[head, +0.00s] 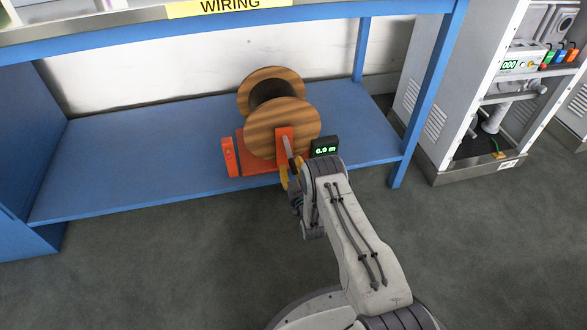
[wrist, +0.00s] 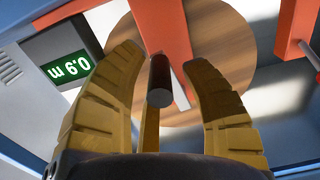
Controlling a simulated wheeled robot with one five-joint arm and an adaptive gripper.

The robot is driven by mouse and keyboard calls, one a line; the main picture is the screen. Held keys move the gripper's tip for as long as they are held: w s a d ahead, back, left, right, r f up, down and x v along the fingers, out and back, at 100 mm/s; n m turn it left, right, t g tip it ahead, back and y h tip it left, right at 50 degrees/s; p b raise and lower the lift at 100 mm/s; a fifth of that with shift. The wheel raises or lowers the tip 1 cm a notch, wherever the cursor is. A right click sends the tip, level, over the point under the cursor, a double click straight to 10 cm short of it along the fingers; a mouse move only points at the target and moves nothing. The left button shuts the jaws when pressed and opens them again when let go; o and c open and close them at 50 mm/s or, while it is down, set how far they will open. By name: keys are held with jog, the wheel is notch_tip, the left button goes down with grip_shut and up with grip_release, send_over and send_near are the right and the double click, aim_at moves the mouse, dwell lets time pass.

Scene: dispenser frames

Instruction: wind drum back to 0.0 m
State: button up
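A wooden cable drum (head: 283,127) stands in an orange-red frame (head: 228,157) on the blue shelf. A small display (head: 324,147) beside it appears to read 0.9 m; it shows upside down in the wrist view (wrist: 68,68). A dark round crank handle (wrist: 159,82) points toward the wrist camera, in front of the drum face (wrist: 225,50). My gripper (wrist: 166,62) has its yellow fingers apart on either side of the handle, with gaps visible on both sides. In the head view my gripper (head: 290,178) is at the drum's front, partly hidden by my arm.
The blue shelf (head: 130,155) is clear to the drum's left. A blue post (head: 425,95) stands to the right, with a grey cabinet (head: 455,100) beyond it. A yellow WIRING label (head: 230,6) is on the upper shelf edge.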

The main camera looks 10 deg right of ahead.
grip_shut()
jog(key=shift+d, duration=0.1)
dwell(0.4)
